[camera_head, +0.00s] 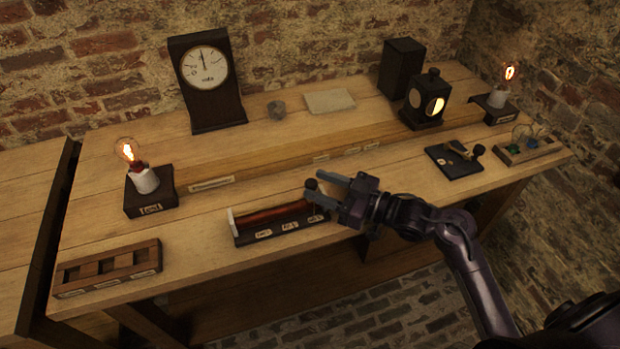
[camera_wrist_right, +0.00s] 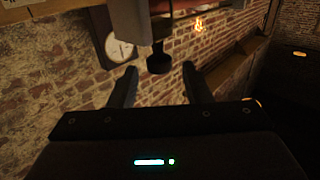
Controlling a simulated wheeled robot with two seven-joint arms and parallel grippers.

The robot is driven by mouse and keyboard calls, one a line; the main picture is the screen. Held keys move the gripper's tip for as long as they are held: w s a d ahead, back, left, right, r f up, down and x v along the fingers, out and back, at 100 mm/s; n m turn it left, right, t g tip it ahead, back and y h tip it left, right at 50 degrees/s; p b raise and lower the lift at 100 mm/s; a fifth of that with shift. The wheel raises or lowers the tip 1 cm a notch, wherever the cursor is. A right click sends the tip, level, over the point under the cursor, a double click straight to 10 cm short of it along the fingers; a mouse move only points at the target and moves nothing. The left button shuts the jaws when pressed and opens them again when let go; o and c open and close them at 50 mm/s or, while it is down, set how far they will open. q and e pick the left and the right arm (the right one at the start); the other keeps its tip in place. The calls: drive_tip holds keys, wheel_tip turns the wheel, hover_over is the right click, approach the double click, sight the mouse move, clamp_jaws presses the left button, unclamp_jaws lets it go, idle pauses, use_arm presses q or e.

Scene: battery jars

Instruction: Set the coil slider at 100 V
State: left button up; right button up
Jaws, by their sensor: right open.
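The coil (camera_head: 268,217) is a copper-red winding in a dark base with a pale left end, near the bench's front edge. Small labels run along its front, too small to read surely. The slider's round black knob (camera_head: 311,184) shows at the coil's right end. My right gripper (camera_head: 332,185) is at that end, and its fingers hide part of the slider. In the right wrist view the black knob (camera_wrist_right: 158,62) is between the two open fingers (camera_wrist_right: 158,85), with gaps on both sides. My left gripper is not in view.
A lit bulb on a dark block (camera_head: 150,200) and a slotted wooden rack (camera_head: 108,268) stand left of the coil. A dial clock (camera_head: 206,85), a lantern (camera_head: 425,100) and a switch board (camera_head: 455,160) stand further back or right. The bench between is mostly clear.

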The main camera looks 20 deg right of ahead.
drive_tip(key=shift+x, duration=1.15)
drive_tip(key=shift+w+a, duration=0.15)
drive_tip(key=shift+a, duration=0.05)
drive_tip(key=c, duration=0.9)
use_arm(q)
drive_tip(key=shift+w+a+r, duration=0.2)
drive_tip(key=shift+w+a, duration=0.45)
use_arm(e)
clamp_jaws()
